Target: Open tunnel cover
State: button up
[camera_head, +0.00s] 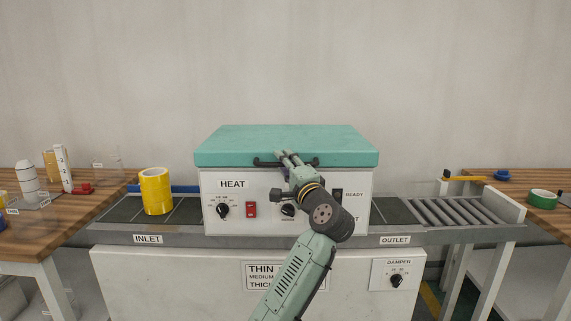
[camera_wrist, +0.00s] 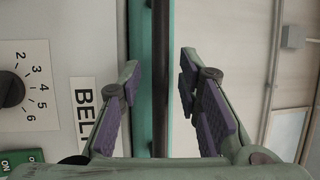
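The teal tunnel cover (camera_head: 240,147) lies closed on top of the white heating box. A black bar handle (camera_head: 310,163) runs along its front edge. My gripper (camera_head: 284,154) is at the middle of the handle in the head view and partly hides it. In the wrist view, the dark handle bar (camera_wrist: 160,110) runs vertically between my two purple-padded fingers. The fingers are spread, with a visible gap on each side of the bar, so my gripper (camera_wrist: 160,80) is open around it. A strip of the teal cover (camera_wrist: 140,40) shows beside the bar.
The box front has a heat knob (camera_head: 223,211) and a red switch (camera_head: 251,209). A yellow tape roll (camera_head: 156,191) stands on the inlet conveyor at left. Outlet rollers (camera_head: 450,212) lie at right. Wooden tables flank both ends. Space above the cover is clear.

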jog(key=shift+c, duration=0.5)
grip_shut()
dwell(0.3)
